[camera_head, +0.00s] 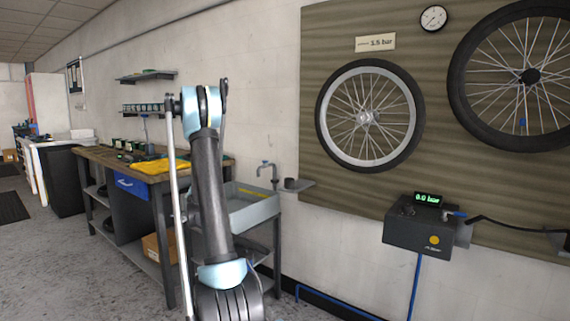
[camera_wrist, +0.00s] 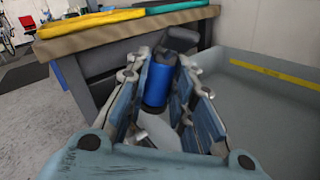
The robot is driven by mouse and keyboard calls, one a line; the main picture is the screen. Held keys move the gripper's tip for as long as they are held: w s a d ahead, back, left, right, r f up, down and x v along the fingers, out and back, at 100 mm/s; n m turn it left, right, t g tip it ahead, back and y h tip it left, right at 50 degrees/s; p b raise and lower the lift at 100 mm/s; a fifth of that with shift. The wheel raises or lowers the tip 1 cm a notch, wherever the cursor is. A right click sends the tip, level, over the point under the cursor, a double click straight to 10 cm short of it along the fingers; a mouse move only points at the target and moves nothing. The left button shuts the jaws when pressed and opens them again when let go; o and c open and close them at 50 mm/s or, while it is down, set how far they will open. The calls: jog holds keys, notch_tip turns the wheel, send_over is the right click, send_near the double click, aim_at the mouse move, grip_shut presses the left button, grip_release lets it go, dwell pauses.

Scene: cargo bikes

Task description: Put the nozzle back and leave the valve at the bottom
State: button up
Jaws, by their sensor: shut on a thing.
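My gripper (camera_wrist: 168,78) shows in the wrist view, its fingers closed around a blue cylinder (camera_wrist: 156,86) with a dark grey top. I cannot tell for certain what this thing is. My arm hides the gripper in the head view. A blue-grey fitting (camera_head: 455,213), perhaps the nozzle, is at the right side of the dark pump box (camera_head: 410,232), with a black hose (camera_head: 505,224) running right. The box display (camera_head: 427,199) reads 0.0 bar. A small blue mark (camera_head: 522,122), perhaps the valve, shows low on the right wheel (camera_head: 453,95).
A small wall shelf (camera_head: 300,187) juts out right of the sink. The left wheel (camera_head: 322,125) hangs on the board.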

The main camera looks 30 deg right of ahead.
jog(key=s+d+r+m+g+h, duration=0.1)
jog(key=s+d+r+h, duration=0.15)
jog(key=d, duration=0.55)
jog(key=s+d+r+m+g+h, duration=0.2)
jog(key=s+d+h, duration=0.1)
jog(key=d, duration=0.4)
jog(key=s+d+r+m+g+h, duration=0.1)
jog(key=s+d+r+h, duration=0.15)
jog(key=d, duration=0.55)
jog(key=shift+s+d+r+m+g+h, duration=0.6)
jog(key=shift+s+d+g, duration=0.5)
jog(key=shift+s+d, duration=1.3)
jog(key=shift+s+d+r+m+g+h, duration=0.3)
jog(key=shift+s+d+g+h, duration=0.65)
jog(key=shift+s+d, duration=1.5)
jog(key=shift+s+d+r+m+g+h, duration=0.45)
jog(key=shift+s+d+g, duration=1)
jog(key=shift+d, duration=1.65)
jog(key=shift+s+f, duration=0.2)
jog(key=shift+f, duration=1.2)
jog(key=o, duration=1.1)
jog(key=shift+o, duration=0.4)
